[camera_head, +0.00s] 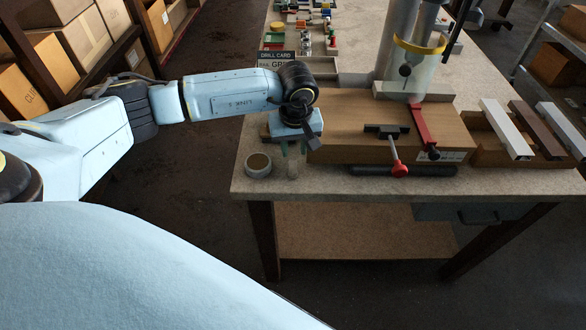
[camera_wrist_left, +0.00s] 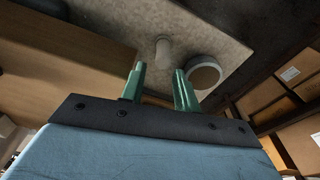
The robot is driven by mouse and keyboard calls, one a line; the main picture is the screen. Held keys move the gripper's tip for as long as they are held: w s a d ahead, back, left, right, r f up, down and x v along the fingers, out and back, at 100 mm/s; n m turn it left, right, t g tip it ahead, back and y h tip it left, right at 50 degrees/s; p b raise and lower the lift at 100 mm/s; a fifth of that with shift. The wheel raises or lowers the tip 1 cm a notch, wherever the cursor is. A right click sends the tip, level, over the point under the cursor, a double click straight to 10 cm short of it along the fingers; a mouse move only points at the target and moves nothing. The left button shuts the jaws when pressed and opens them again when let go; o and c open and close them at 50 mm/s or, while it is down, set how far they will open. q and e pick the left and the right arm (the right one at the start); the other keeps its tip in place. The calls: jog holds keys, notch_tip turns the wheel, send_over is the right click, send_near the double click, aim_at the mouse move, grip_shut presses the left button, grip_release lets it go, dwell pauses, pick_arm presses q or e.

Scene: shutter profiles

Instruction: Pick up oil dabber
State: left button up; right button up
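A small pale, translucent cylinder (camera_head: 293,168), which looks like the oil dabber, stands near the table's front left edge. It also shows in the left wrist view (camera_wrist_left: 163,49), beyond the fingertips. My left gripper (camera_head: 293,150) points down just above it, beside the wooden block's left end. In the left wrist view its green fingers (camera_wrist_left: 160,79) are apart with nothing between them. The fingers partly cover the cylinder in the head view, and I cannot tell whether they touch it. My right gripper is not in view.
A wooden block (camera_head: 350,145) with a red-handled clamp (camera_head: 397,160) is close on the right. A drill guard (camera_head: 415,65) rises behind. The front table edge is near.

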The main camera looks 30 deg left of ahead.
aim_at(293, 158)
pick_arm(q)
notch_tip(293, 158, down, 4)
jog(key=shift+s+a+r+p, duration=0.1)
jog(key=shift+s+p, duration=0.05)
jog(key=shift+p, duration=0.25)
jog(key=shift+f, duration=0.6)
grip_shut()
